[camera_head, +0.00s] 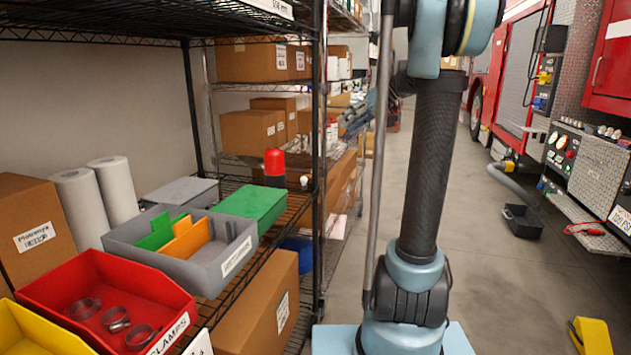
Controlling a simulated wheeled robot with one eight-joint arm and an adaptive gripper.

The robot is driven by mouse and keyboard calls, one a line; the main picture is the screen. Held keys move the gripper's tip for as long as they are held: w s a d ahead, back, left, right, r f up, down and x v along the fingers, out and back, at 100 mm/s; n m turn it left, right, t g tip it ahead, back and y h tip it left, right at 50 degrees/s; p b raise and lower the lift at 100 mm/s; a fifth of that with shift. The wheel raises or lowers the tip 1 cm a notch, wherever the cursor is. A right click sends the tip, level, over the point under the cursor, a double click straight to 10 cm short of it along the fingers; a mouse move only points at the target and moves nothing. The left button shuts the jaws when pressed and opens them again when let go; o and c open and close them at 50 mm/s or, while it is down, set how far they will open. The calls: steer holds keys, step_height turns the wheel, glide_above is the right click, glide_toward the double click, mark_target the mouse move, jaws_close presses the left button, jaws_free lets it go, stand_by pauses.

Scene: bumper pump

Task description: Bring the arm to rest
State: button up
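My arm (421,170) rises in the middle right of the head view, its dark lower link upright and its upper joint cut off by the top edge. My gripper (352,115) shows small and partly hidden behind the arm and a grey upright pole or cable, beside the shelf's front post. It points left. I cannot tell whether its fingers are open or shut, and I see nothing clearly held in it.
A wire shelf on the left holds a red bin (105,290) with clamps, a grey bin (190,262), a green box (255,203) and cartons. A red fire truck (512,85) stands right. A black tray (522,221) and a yellow block (592,336) lie on otherwise clear floor.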

steer(key=s+f+m+h, duration=0.25)
steer(key=s+f, duration=0.45)
steer(key=s, duration=0.4)
steer(key=s+f+m+h, duration=0.2)
steer(key=s+f+h, duration=0.1)
steer(key=s+f, duration=0.55)
steer(key=s+d+f+m+h, duration=0.1)
steer(key=s+d+f+h, duration=0.1)
steer(key=s+f, duration=0.5)
steer(key=s+d+f+m+h, duration=0.2)
steer(key=s+d+f, duration=0.3)
steer(key=s+f, duration=0.2)
steer(key=s, duration=0.2)
steer(key=shift+s+f, duration=0.2)
steer(key=shift+s, duration=0.15)
steer(key=shift+w+f, duration=0.2)
steer(key=shift+w, duration=0.25)
